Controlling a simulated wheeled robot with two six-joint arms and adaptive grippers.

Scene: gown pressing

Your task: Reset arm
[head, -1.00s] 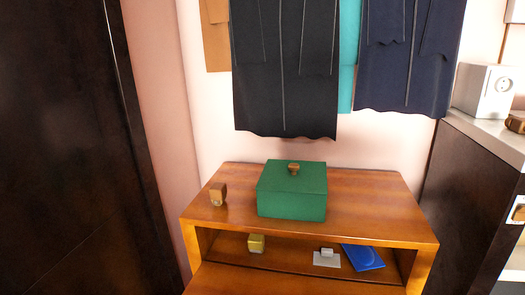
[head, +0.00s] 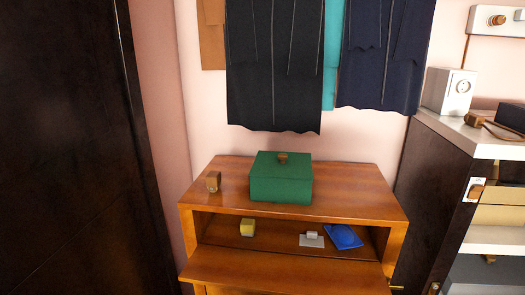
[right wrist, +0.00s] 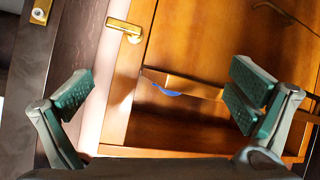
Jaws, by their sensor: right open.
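My right gripper (right wrist: 160,103) shows in the right wrist view with its two green-padded fingers wide apart and nothing between them. It faces the front of a wooden cabinet (right wrist: 190,30). In the head view the wooden cabinet (head: 345,185) stands at the middle with its flap (head: 285,270) folded down. Neither gripper shows in the head view, and my left gripper is in no view.
A green lidded box (head: 281,180) and a small wooden block (head: 213,181) stand on the cabinet top. A yellow block (head: 247,228), a grey piece (head: 311,240) and a blue packet (head: 343,236) lie in its open compartment. Gowns (head: 275,70) hang above. A dark door (head: 60,150) stands left.

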